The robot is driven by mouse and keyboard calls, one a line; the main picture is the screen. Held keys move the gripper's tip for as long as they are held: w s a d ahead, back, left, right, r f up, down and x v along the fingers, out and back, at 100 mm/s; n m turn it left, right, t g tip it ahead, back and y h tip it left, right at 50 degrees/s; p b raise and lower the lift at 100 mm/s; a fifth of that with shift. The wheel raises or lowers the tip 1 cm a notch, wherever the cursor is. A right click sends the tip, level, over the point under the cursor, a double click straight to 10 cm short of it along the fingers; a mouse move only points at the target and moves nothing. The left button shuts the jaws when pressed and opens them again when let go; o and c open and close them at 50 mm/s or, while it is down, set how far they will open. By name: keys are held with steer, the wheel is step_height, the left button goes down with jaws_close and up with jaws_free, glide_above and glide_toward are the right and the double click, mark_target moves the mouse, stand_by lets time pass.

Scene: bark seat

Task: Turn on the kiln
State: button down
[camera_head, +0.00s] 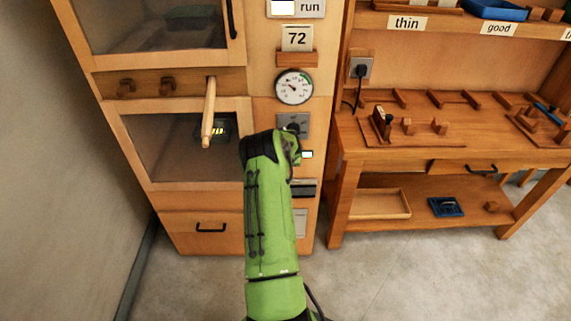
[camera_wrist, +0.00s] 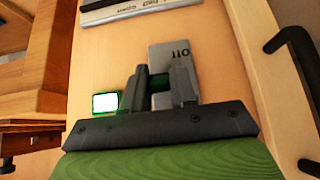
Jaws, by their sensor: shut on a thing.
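The kiln (camera_head: 275,165) is a tall wooden cabinet with glass doors and a control strip on its right side. A round dial gauge (camera_head: 293,87) sits above a grey switch plate (camera_head: 293,118). The plate also shows in the wrist view (camera_wrist: 171,56), with markings on it. My gripper (camera_wrist: 158,82) is at this plate, its two dark fingers shut on the small switch knob between them. The fingers hide most of the knob. In the head view my green arm covers the fingers. A small lit display (camera_head: 307,154) with a white face and green edge is beside the gripper (camera_wrist: 105,103).
A wooden rod (camera_head: 208,115) sticks out from the kiln front, left of my arm. Black door handles show in the wrist view (camera_wrist: 292,45). A workbench (camera_head: 450,150) with wooden pieces stands right of the kiln. The floor in front is clear.

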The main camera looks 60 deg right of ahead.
steer(key=shift+d+r+y, duration=0.1)
steer(key=shift+r+y, duration=0.1)
steer(key=shift+y, duration=0.1)
steer(key=c, duration=1)
jaws_free()
steer(key=shift+f, duration=0.1)
steer(key=shift+o, duration=0.2)
steer(key=p+v, duration=0.2)
steer(key=v, duration=1.3)
steer(key=shift+a+r, duration=0.25)
steer(key=shift+r, duration=0.05)
steer(key=shift+f, duration=0.1)
